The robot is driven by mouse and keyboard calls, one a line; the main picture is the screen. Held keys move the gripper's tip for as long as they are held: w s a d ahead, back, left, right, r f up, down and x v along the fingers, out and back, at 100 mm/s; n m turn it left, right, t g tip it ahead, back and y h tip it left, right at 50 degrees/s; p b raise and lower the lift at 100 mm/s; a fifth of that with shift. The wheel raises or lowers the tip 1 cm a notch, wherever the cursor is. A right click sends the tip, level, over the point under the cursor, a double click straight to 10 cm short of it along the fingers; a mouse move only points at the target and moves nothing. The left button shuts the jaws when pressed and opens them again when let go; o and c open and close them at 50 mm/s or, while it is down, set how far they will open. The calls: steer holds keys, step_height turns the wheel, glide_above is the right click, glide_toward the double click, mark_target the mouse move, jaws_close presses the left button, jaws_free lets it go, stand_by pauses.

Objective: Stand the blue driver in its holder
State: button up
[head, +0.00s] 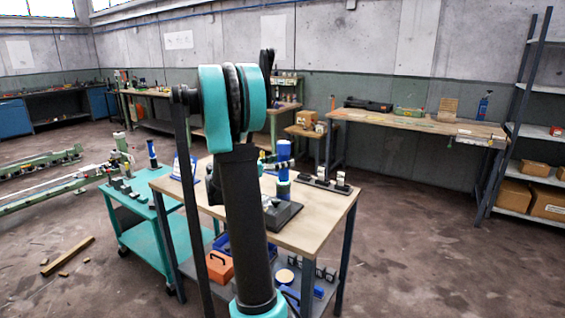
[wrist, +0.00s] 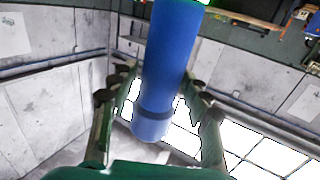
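The blue driver (head: 284,155) shows as an upright blue cylinder above the wooden workbench, right of my arm in the head view. A green and blue piece (head: 283,188) sits directly below it; I cannot tell whether this is the holder or part of the driver. My gripper (head: 281,165) is level with the driver and beside it. In the wrist view, the driver (wrist: 165,70) runs slanted between the two fingers of my gripper (wrist: 158,82). A narrow gap seems to show at the left finger; contact on both sides is unclear.
The workbench (head: 325,205) carries a dark plate (head: 288,217) and a dark rack with pale blocks (head: 325,182). A teal cart (head: 125,215) stands to the left, with a dark blue upright object (head: 152,152). Floor to the right is clear up to the shelf (head: 530,120).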

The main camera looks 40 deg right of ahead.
steer(key=shift+o, duration=0.4)
steer(key=w+a, duration=0.1)
steer(key=a, duration=1.1)
steer(key=f+n+y, duration=0.1)
steer(key=f, duration=0.1)
steer(key=s+a+f+n+t+y, duration=0.1)
steer(key=n, duration=0.1)
steer(key=f+n+t+y, duration=0.1)
steer(key=f+n, duration=0.1)
steer(key=shift+s+a+f+y, duration=0.25)
steer(key=shift+a+f+y, duration=0.1)
steer(key=shift+y, duration=0.05)
steer(key=s+a+f+n+t+y, duration=0.2)
steer(key=a+f+n+y, duration=0.25)
steer(key=a, duration=0.35)
steer(key=s+a+f+n+t+y, duration=0.25)
steer(key=a+n+y, duration=0.25)
steer(key=a, duration=0.3)
steer(key=s+a+f+n+t+y, duration=0.2)
steer(key=a+f+n+y, duration=0.25)
steer(key=a, duration=0.35)
steer(key=s+f+g, duration=0.3)
steer(key=s+f, duration=0.3)
steer(key=s, duration=0.5)
steer(key=shift+s+d, duration=0.3)
